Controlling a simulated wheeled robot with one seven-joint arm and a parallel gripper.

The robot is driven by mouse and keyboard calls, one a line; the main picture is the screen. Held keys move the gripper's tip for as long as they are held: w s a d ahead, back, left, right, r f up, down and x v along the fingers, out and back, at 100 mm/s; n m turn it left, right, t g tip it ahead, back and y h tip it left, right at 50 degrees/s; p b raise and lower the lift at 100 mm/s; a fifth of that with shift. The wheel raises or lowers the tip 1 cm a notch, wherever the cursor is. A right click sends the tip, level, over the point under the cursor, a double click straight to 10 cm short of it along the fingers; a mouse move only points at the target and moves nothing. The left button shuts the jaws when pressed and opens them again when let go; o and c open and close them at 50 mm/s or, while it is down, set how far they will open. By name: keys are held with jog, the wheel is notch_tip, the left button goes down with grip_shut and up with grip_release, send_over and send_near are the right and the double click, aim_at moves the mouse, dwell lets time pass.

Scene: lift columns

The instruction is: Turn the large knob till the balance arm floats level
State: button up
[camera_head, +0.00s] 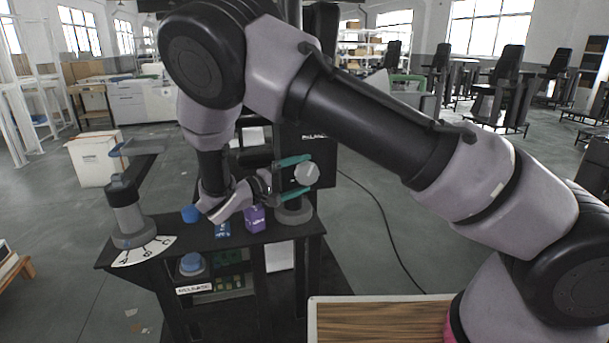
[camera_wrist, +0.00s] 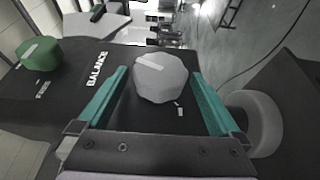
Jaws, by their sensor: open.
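The large grey faceted knob (camera_wrist: 160,78) sits between the teal fingers of my gripper (camera_wrist: 160,92) in the wrist view, with a visible gap on both sides. A light stripe crosses its face, and the word BALANCE is printed on the dark panel to its left. In the head view the knob (camera_head: 307,174) shows at the fingertips of my gripper (camera_head: 296,176), above the right end of the black bench. A smaller green knob (camera_wrist: 40,54) is on the same panel at the left. I cannot make out for certain which part is the balance arm, or its tilt.
A wooden-topped surface (camera_head: 375,322) is at the front.

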jog(key=v, duration=0.9)
jog(key=shift+s, duration=0.2)
jog(key=shift+s+a, duration=0.1)
jog(key=shift+a, duration=0.15)
